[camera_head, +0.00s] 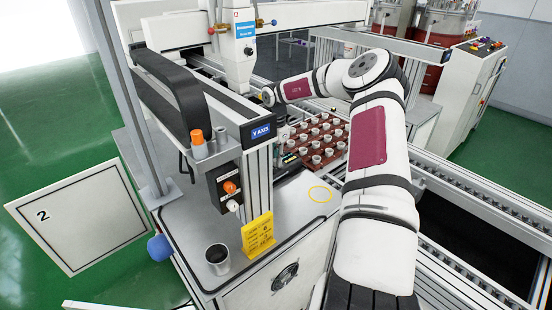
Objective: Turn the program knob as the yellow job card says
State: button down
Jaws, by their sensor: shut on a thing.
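The yellow job card (257,236) stands upright on the front of the white machine cabinet. It bears dark printed lines too small to read surely. A dark control box (222,190) is on the post behind and left of the card. It carries an orange knob (229,187) and a small white knob (234,206) below it. I cannot tell which is the program knob, nor its setting. My white arm reaches up from the lower right and bends left at the elbow. Its far end stops behind the "Y AXIS" beam, and my gripper is hidden there.
A metal cup (217,260) with dark contents stands left of the card. A brown tray (331,160) of small white pots lies on the conveyor. The Y AXIS beam (262,131) and dark cable chain (172,88) overhang the cabinet. Bare top with a yellow ring (320,201) lies right.

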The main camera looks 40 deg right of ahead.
jog(key=m+p, duration=0.1)
jog(key=m, duration=0.4)
jog(key=shift+m, duration=0.4)
jog(key=m, duration=0.5)
jog(key=shift+m, duration=0.3)
dwell(1.2)
